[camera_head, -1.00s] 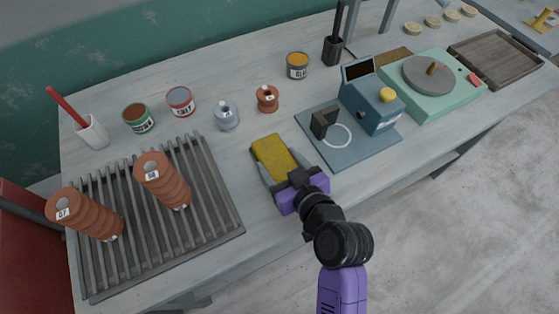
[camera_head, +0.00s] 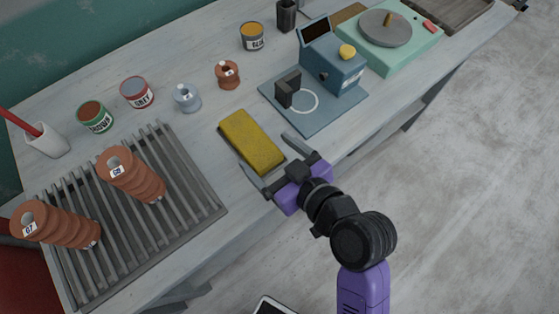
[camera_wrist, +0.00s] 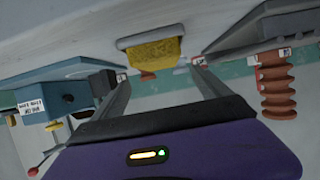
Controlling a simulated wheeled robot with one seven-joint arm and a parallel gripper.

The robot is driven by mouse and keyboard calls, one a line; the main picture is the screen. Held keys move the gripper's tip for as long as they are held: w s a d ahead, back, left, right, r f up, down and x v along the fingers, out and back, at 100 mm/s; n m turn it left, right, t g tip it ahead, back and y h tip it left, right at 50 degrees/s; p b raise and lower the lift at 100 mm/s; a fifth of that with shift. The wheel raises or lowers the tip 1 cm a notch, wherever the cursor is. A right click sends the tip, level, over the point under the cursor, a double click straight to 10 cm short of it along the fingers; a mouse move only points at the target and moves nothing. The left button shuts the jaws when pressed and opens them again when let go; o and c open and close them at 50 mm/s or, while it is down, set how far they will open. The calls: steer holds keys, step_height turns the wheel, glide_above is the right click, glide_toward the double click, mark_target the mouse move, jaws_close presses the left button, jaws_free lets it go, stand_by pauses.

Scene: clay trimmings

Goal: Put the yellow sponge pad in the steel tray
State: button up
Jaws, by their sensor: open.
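The yellow sponge pad (camera_head: 251,141) lies flat on the grey workbench, near its front edge. It also shows in the wrist view (camera_wrist: 152,54), beyond my fingertips. My gripper (camera_head: 263,150) is open and empty, with its fingers apart around the near end of the pad in the head view. In the wrist view the fingers (camera_wrist: 156,72) point toward the pad and do not visibly touch it. A light-rimmed flat object with a dark middle (camera_head: 268,307) is cut off at the bottom of the head view. I cannot tell whether it is the steel tray.
A slatted rack (camera_head: 190,180) with two ribbed terracotta pieces (camera_head: 130,175) stands left of the pad. A blue device (camera_head: 333,62) on a blue base stands right. Paint cans (camera_head: 137,93) and small jars (camera_head: 187,98) line the back. The bench around the pad is clear.

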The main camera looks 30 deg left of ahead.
steer(key=shift+v, duration=1.9)
steer(key=s+d+f+m+t+h, duration=0.2)
steer(key=d+f+m+t+h, duration=0.15)
steer(key=d, duration=0.75)
steer(key=s+d+f+m+t+h, duration=0.25)
steer(key=d+f+m+h, duration=0.2)
steer(key=d, duration=0.75)
steer(key=s+d+r+m+t+h, duration=0.1)
steer(key=s+d+r+m+h, duration=0.1)
steer(key=s+d+r, duration=0.2)
steer(key=s+d+r+m+t+h, duration=0.2)
steer(key=s+d+r, duration=0.3)
steer(key=s, duration=0.5)
steer(key=shift+m+t, duration=0.3)
steer(key=shift+m, duration=0.4)
steer(key=shift+d, duration=0.15)
